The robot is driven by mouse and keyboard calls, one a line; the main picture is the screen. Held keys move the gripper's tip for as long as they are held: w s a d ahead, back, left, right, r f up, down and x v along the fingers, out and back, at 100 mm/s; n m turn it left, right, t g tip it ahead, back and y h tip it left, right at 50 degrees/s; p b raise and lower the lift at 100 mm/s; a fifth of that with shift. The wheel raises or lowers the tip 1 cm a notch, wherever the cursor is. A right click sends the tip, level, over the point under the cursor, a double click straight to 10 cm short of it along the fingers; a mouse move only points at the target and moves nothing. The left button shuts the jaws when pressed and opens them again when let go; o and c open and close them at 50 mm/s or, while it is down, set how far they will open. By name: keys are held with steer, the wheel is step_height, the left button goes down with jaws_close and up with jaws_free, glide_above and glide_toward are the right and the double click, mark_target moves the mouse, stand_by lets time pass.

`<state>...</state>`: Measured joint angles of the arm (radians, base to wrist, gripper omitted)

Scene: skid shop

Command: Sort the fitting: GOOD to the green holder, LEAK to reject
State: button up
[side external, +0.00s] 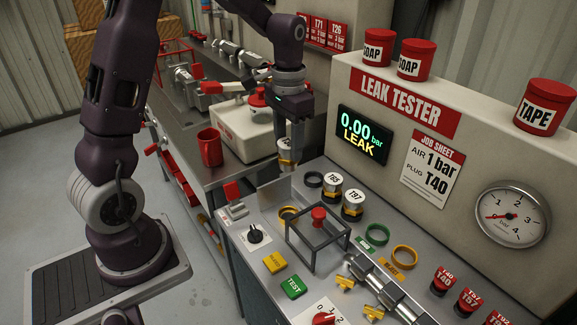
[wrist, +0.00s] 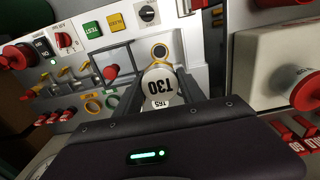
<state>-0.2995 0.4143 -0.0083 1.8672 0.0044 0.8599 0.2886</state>
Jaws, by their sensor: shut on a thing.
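My gripper (side external: 287,143) is shut on a silver cylindrical fitting (side external: 286,152), held upright above the gap between the side bench and the tester bench. In the wrist view the fitting's top (wrist: 157,87) reads T30, upside down, between the fingers. The tester display (side external: 362,136) reads 0.00 bar LEAK. A green ring holder (side external: 377,235) lies on the tester bench, with an orange ring (side external: 404,257) beside it. Both look empty. A yellow ring (side external: 288,215) lies left of the dark open-frame cage (side external: 318,243).
Two capped cylinders, T65 (side external: 331,188) and T97 (side external: 352,206), stand behind the cage, near a black ring (side external: 313,179). A red mug (side external: 210,147) stands on the side bench. A green TEST button (side external: 293,287) and several valves and red-capped plugs line the front.

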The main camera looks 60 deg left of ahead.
steer(key=w+d+n, duration=0.1)
steer(key=w+d, duration=0.5)
steer(key=w, duration=0.1)
steer(key=w+d+m, duration=0.1)
steer(key=w+d, duration=0.2)
steer(key=d, duration=0.8)
steer(key=w+d, duration=0.3)
steer(key=d, duration=0.8)
step_height(320, 180, down, 10)
steer(key=shift+s, duration=0.25)
steer(key=shift+f, duration=0.3)
steer(key=shift+f, duration=0.75)
steer(key=shift+f, duration=0.4)
steer(key=shift+f, duration=0.25)
